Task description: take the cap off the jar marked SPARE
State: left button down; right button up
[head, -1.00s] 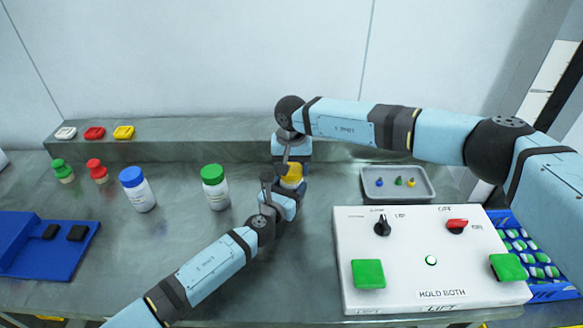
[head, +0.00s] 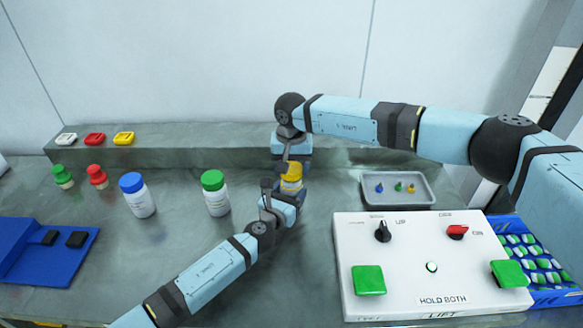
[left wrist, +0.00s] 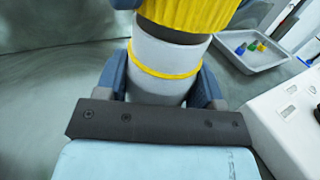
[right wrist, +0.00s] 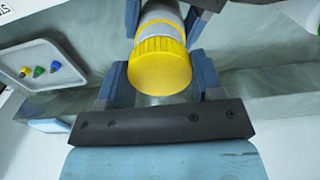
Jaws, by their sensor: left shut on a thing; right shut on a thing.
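A jar (head: 291,186) with a white body and a yellow band stands in the middle of the bench, its ribbed yellow cap (head: 292,170) on top. No SPARE marking can be read on it from here. My left gripper (head: 287,203) is shut around the jar's body, low and from the front; the left wrist view shows the white body (left wrist: 160,86) between its fingers. My right gripper (head: 291,158) comes from above and is shut on the cap; the right wrist view shows the cap (right wrist: 160,66) between its fingers. The cap still looks in line with the jar.
A blue-capped bottle (head: 138,198) and a green-capped bottle (head: 215,195) stand to the left. A grey tray (head: 424,203) with small coloured pieces lies right of the jar. A white control box (head: 400,290) stands at front right. A blue fixture (head: 35,265) is at far left.

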aim_at(292, 167)
jog(key=shift+r, duration=1.9)
pick_arm(q)
jog(key=shift+c, duration=0.8)
grip_release()
